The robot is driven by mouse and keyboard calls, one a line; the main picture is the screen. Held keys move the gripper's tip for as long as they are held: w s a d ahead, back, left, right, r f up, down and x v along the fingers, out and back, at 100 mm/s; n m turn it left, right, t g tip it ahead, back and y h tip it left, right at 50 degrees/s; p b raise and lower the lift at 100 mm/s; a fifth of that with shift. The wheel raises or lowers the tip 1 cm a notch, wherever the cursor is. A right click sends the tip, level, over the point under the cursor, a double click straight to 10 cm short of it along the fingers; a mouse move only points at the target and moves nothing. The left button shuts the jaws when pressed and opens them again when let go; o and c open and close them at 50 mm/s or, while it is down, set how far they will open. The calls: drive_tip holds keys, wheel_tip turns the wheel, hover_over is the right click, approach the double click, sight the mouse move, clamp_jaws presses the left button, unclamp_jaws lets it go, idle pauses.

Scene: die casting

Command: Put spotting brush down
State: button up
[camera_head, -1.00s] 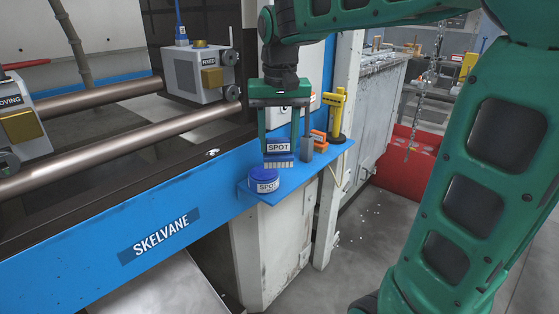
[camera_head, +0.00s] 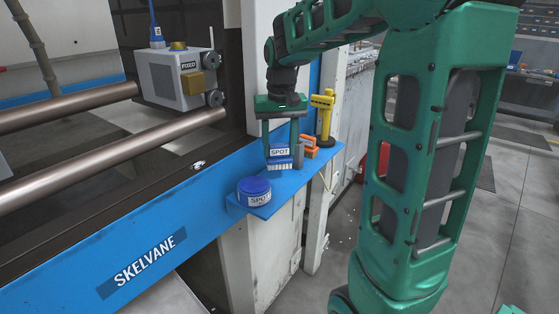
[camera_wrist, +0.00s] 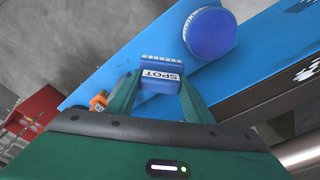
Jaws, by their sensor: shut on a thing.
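The spotting brush (camera_head: 280,154) is blue with a white SPOT label and pale bristles along its lower edge. My gripper (camera_head: 281,141) is shut on it from above, one green finger on each side. The brush hangs upright with bristles down, at or just above the blue shelf (camera_head: 291,193); I cannot tell whether it touches. In the wrist view the brush (camera_wrist: 160,79) sits between both fingertips, bristles pointing away from the palm. A round blue-lidded SPOT tin (camera_head: 255,191) stands on the shelf, nearer the front corner, apart from the brush.
Behind the brush on the shelf are a grey block (camera_head: 298,155), an orange item (camera_head: 308,144) and a yellow tool (camera_head: 323,113) standing upright. The blue SKELVANE beam (camera_head: 150,255) runs to the left. Bare shelf shows between the brush and the tin.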

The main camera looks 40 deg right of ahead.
sight(282, 159)
drive_tip(key=shift+w+d+f, duration=0.25)
drive_tip(key=shift+d+f, duration=0.35)
drive_tip(key=shift+d, duration=0.2)
drive_tip(key=shift+f, duration=1.9)
drive_tip(key=shift+f, duration=0.1)
drive_tip(key=o, duration=0.9)
drive_tip(key=r, duration=0.4)
drive_tip(key=s+r, duration=0.1)
drive_tip(key=r, duration=0.7)
drive_tip(key=shift+s+a, duration=0.15)
drive_tip(key=shift+a, duration=0.2)
drive_tip(key=shift+m+g+y, duration=0.4)
drive_tip(key=shift+m+g, duration=0.2)
drive_tip(key=shift+m, duration=0.1)
drive_tip(key=s+f, duration=0.4)
drive_tip(key=s, duration=0.5)
drive_tip(key=s+a+f, duration=0.1)
drive_tip(key=s+f, duration=0.4)
drive_tip(key=s, duration=0.4)
drive_tip(key=s+a+f, duration=0.1)
drive_tip(key=s+f, duration=0.4)
drive_tip(key=s, duration=0.4)
drive_tip(key=shift+s+f, duration=0.15)
drive_tip(key=shift+f, duration=0.05)
